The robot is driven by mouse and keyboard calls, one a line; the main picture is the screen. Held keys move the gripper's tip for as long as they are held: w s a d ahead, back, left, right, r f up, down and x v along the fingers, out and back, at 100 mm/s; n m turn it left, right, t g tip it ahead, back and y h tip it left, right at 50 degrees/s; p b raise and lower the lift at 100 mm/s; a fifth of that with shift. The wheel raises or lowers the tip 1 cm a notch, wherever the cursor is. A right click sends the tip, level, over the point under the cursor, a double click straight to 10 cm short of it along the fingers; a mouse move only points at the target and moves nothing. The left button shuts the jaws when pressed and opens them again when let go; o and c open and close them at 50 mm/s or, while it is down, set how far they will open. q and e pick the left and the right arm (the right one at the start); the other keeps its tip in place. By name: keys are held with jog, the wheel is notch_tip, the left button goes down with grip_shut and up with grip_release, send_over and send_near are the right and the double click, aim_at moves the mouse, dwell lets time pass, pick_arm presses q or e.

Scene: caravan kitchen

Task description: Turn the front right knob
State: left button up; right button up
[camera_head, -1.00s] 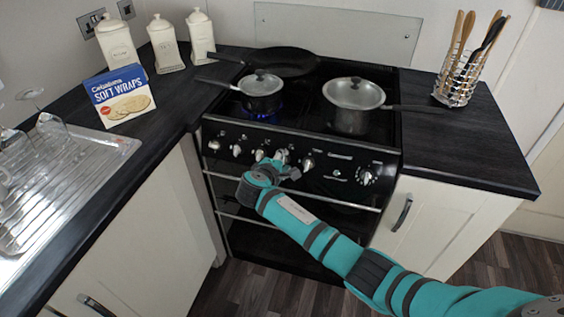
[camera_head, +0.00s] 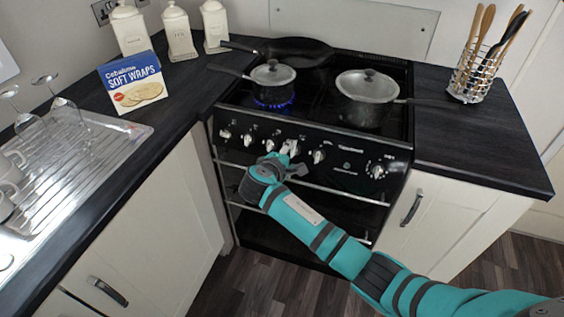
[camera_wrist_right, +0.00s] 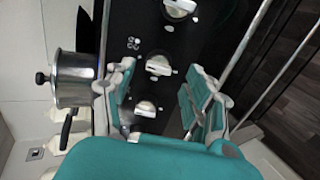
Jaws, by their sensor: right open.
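The cooker's front panel (camera_head: 345,167) carries a row of silver knobs in the head view. My right gripper (camera_head: 281,160) is in front of the middle of this row, close to a knob (camera_head: 291,147) just beyond its fingertips. Another knob (camera_head: 318,156) is just to its right. In the right wrist view my right gripper (camera_wrist_right: 160,70) is open, with a knob (camera_wrist_right: 158,65) between or just beyond its fingertips. A second knob (camera_wrist_right: 145,108) shows lower down and a third (camera_wrist_right: 180,8) at the top edge. Contact cannot be seen. My left gripper is not in view.
A small saucepan (camera_head: 272,75) stands over a lit burner. A larger pot (camera_head: 366,88) is at right and a frying pan (camera_head: 292,51) behind. An oven rail (camera_head: 345,192) runs below the knobs. Worktops with a wraps box (camera_head: 131,82) and utensil holder (camera_head: 470,83) flank the cooker.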

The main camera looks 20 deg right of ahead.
jog(key=v, duration=0.8)
jog(key=shift+s+a+r, duration=0.15)
jog(key=shift+s+a, duration=0.05)
jog(key=shift+s, duration=0.1)
